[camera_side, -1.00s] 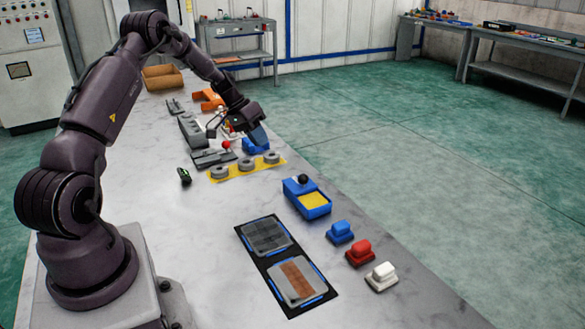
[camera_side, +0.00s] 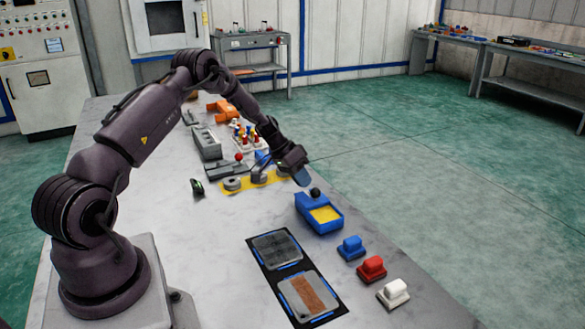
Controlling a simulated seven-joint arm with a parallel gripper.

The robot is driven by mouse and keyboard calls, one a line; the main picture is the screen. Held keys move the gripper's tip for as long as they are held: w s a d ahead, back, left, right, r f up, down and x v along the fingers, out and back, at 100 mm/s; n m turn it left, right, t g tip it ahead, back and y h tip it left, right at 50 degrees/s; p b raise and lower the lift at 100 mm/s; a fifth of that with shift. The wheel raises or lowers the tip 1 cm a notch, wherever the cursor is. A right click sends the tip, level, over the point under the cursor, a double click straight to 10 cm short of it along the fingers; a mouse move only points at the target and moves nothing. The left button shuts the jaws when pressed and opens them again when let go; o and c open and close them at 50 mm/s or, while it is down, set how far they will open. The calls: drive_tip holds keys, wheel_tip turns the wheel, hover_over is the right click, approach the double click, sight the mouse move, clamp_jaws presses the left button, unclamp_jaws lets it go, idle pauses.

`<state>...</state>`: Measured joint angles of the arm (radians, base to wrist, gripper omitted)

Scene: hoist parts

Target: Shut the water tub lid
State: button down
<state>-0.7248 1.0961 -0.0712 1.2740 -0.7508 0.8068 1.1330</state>
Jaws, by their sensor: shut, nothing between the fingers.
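A blue tub (camera_side: 333,226) with a yellow area showing in its open front part stands on the table, right of centre. A blue part with a black ball knob (camera_side: 315,193) sits at its back end; it looks like the lid, leaving the front uncovered. My gripper (camera_side: 302,178) is shut and empty, pointing down just behind and slightly left of the knob. Whether its tips touch the knob or tub I cannot tell.
Blue (camera_side: 351,248), red (camera_side: 372,269) and white (camera_side: 393,293) handled blocks stand in front of the tub. A black mat (camera_side: 259,263) with two panels lies left of them. Behind are a yellow strip (camera_side: 247,184) with grey rings and a red-knobbed lever (camera_side: 239,157).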

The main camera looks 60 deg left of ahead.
drive_tip(key=shift+w+d, duration=0.1)
drive_tip(key=shift+d, duration=0.5)
drive_tip(key=d, duration=0.8)
drive_tip(key=shift+f, duration=0.1)
